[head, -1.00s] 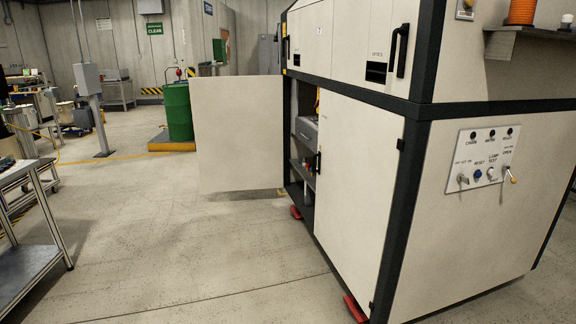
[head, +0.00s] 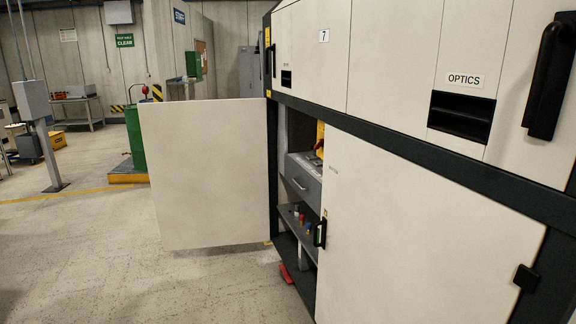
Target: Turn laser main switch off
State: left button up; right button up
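The tall white cabinet with a dark frame (head: 400,140) fills the right half of the head view. Its lower left door (head: 205,175) stands open and swung out to the left. Inside the opening I see a grey box with a handle (head: 304,182), and a small yellow part (head: 320,135) above it. Red detail shows near the yellow part, too small to read. I cannot make out a switch that I can name as the laser main switch; much of the interior is hidden by the closed lower door (head: 410,230). Neither gripper is in view.
A lower shelf (head: 295,222) holds several small coloured items. Black handles (head: 552,75) project from the upper doors. A green drum (head: 135,138) stands behind the open door. The floor at left (head: 80,260) is clear.

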aim_at(320, 143)
jog(key=i+u, duration=0.1)
jog(key=i, duration=0.4)
jog(key=i+l+u, duration=0.1)
jog(key=i, duration=0.4)
jog(key=i+l+u, duration=0.1)
jog(key=i, duration=0.45)
jog(key=i+l+u, duration=0.1)
jog(key=i, duration=0.4)
jog(key=l, duration=0.1)
